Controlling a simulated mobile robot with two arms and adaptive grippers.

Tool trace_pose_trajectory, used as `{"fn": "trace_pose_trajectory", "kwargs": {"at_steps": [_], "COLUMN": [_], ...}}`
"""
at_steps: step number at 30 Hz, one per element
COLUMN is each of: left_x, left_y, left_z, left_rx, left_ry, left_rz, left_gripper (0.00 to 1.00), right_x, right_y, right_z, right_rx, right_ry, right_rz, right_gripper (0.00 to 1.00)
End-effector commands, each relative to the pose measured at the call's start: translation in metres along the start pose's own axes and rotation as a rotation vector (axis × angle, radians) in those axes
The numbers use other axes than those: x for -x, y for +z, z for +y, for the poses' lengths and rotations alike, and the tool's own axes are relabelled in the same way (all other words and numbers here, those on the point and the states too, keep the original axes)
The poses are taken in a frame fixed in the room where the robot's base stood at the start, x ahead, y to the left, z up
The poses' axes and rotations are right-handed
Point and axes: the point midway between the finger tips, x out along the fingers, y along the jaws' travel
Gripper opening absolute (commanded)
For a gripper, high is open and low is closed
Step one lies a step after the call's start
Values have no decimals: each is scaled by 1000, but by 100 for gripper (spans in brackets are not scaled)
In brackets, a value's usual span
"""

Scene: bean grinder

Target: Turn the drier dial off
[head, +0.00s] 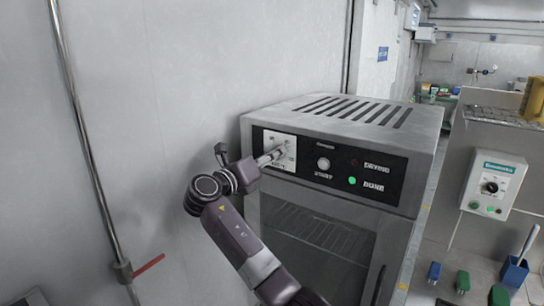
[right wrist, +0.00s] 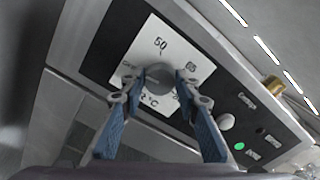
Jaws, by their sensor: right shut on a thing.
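The drier (head: 415,130) is a grey metal cabinet with a black control panel (head: 395,182) along its top front. The dial (right wrist: 160,75) is a round grey knob on a white plate (right wrist: 160,44) marked with numbers and °C. My right gripper (head: 280,152) reaches the panel's left end. In the right wrist view its two blue-padded fingers (right wrist: 158,88) are shut on the dial, one at each side. In the head view the gripper mostly hides the dial. A green light (head: 352,181) on the panel is lit. My left gripper is not in view.
The drier's glass door (head: 320,232) is below. A bare wall (head: 190,70) stands to the left. A white control box (head: 493,183) hangs at the right.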

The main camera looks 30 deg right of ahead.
Motion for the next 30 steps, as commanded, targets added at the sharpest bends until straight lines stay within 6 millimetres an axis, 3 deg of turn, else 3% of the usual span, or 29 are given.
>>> {"fn": "trace_pose_trajectory", "kwargs": {"at_steps": [9, 23, 24, 28, 30], "left_x": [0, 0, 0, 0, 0], "left_y": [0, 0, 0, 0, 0], "left_z": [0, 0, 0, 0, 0], "left_rx": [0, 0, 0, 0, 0], "left_ry": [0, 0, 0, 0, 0], "left_rz": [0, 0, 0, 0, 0], "left_gripper": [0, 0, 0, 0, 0], "right_x": [0, 0, 0, 0, 0], "right_y": [-5, -6, -6, -4, -4], "right_z": [3, 3, 3, 3, 2], "right_rx": [100, 113, 113, 111, 110], "right_ry": [4, 4, 4, 3, 3], "right_rz": [10, 11, 11, 8, 7], "right_gripper": [5, 5, 32, 46, 47]}}
